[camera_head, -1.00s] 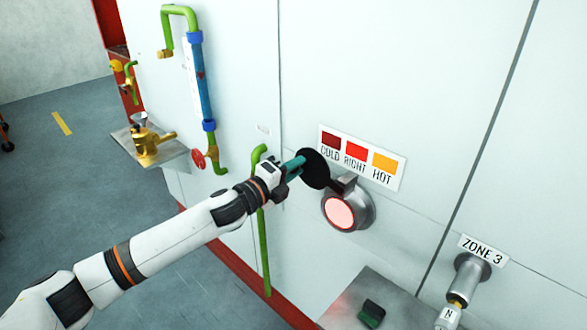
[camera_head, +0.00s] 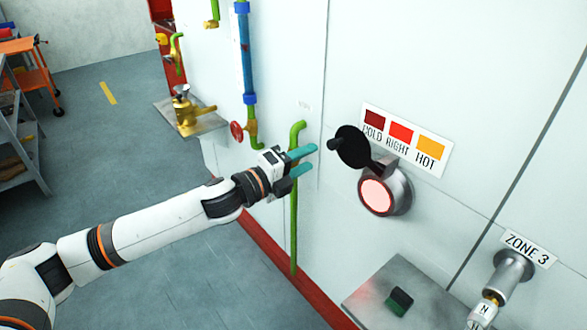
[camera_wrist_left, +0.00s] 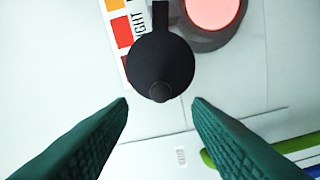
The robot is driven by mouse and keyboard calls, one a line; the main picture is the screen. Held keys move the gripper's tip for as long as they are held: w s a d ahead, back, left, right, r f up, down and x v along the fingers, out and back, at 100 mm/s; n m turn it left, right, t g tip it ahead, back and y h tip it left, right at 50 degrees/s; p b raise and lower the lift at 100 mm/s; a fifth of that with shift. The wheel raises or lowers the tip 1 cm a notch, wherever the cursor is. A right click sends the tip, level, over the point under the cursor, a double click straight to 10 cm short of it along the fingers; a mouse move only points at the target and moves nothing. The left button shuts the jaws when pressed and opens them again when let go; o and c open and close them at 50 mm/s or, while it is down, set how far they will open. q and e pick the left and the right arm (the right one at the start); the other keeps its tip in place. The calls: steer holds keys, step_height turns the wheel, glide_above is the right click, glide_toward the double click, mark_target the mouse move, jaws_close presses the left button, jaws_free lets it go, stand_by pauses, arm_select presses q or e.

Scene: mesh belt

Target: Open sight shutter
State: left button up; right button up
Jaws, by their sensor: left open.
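The sight shutter (camera_head: 354,147) is a round black disc with a small knob, on a short arm at the sight port. It is swung up and left of the glowing pink sight glass (camera_head: 376,195), which is uncovered in its grey metal ring. In the left wrist view the shutter (camera_wrist_left: 161,68) sits beyond the fingertips, with the sight glass (camera_wrist_left: 212,8) at the top edge. My left gripper (camera_head: 309,159) is open and empty, with teal fingers pointing at the shutter and a gap between them. My right gripper is not in view.
A colour label (camera_head: 406,139) reading COLD, RIGHT, HOT is above the port. Green pipe (camera_head: 294,220) runs down the wall beside my left gripper. A metal shelf (camera_head: 385,285) with a dark green block (camera_head: 399,301) is below. A ZONE 3 fitting (camera_head: 507,275) is at right.

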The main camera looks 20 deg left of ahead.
arm_select(q)
steer(key=shift+v, duration=1.45)
steer(key=w+a+f+n+y, duration=0.25)
steer(key=f+n, duration=0.25)
steer(key=f, duration=0.5)
steer(key=w+a+f+n+y, duration=0.2)
steer(key=a+f+n+y, duration=0.15)
steer(key=f, duration=0.65)
steer(key=s+a+f+n+g+y, duration=0.1)
steer(key=s+a+f+n, duration=0.15)
steer(key=f, duration=0.55)
steer(key=s+a+f+n+g+y, duration=0.1)
steer(key=s+a+f+n+g, duration=0.15)
steer(key=f, duration=0.45)
steer(key=s+a+f+n+g+y, duration=0.1)
steer(key=s+f+n, duration=0.25)
steer(key=f, duration=0.45)
steer(key=s+f+n+g+y, duration=0.1)
steer(key=s+f+n+g, duration=0.3)
steer(key=s+f, duration=1.4)
steer(key=s+d+f+n+g, duration=0.1)
steer(key=s+f+n+g, duration=0.1)
steer(key=s, duration=1.2)
steer(key=s+d+f+n+g, duration=0.2)
steer(key=s+f, duration=0.3)
steer(key=s, duration=0.9)
steer(key=shift+g+y, duration=0.3)
steer(key=shift+g, duration=0.25)
